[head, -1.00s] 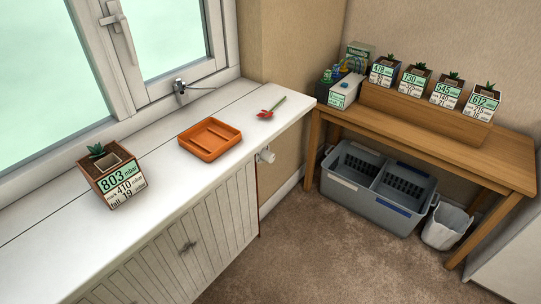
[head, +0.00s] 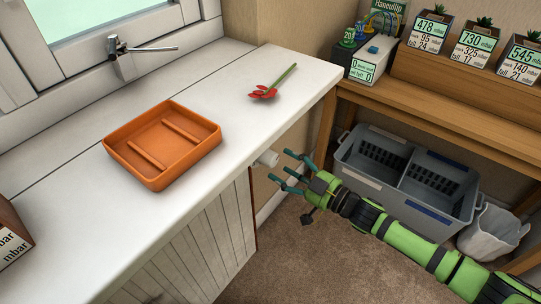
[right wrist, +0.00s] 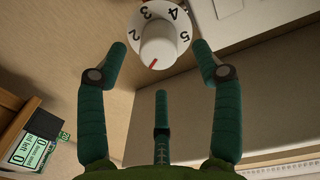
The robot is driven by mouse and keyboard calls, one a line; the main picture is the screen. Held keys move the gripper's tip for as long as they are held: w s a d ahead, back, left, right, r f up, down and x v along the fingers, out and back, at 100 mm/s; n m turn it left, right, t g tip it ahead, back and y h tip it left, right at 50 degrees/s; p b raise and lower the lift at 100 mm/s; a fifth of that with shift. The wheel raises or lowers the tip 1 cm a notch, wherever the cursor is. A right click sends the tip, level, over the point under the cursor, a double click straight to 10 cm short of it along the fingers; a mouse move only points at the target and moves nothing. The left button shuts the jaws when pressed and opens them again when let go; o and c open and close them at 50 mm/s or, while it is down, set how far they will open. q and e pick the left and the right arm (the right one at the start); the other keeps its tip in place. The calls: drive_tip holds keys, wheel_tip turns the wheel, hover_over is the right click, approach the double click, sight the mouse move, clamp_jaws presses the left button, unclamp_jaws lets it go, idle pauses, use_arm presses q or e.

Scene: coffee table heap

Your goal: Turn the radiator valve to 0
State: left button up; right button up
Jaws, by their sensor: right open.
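The radiator valve is a white knob (head: 267,158) sticking out beneath the right end of the white counter. In the right wrist view the knob (right wrist: 160,38) carries black numbers, with 2, 3, 4 and 5 readable, and a small red mark at its lower edge; any 0 cannot be made out. My right gripper (head: 288,168) is open and empty, just right of the knob in the head view. In the right wrist view its green fingers spread to either side of the knob's lower part, apart from it. My left gripper is in neither view.
An orange tray (head: 117,147) and a red flower (head: 264,94) lie on the counter (head: 215,75) above the valve. A grey crate (head: 352,160) and a white bin (head: 492,236) stand under the wooden table (head: 400,110) at right. Carpet lies open below.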

sight(275, 161)
drive_tip(key=shift+b+x, duration=0.35)
drive_tip(key=shift+x, duration=2.3)
drive_tip(key=c, duration=1.2)
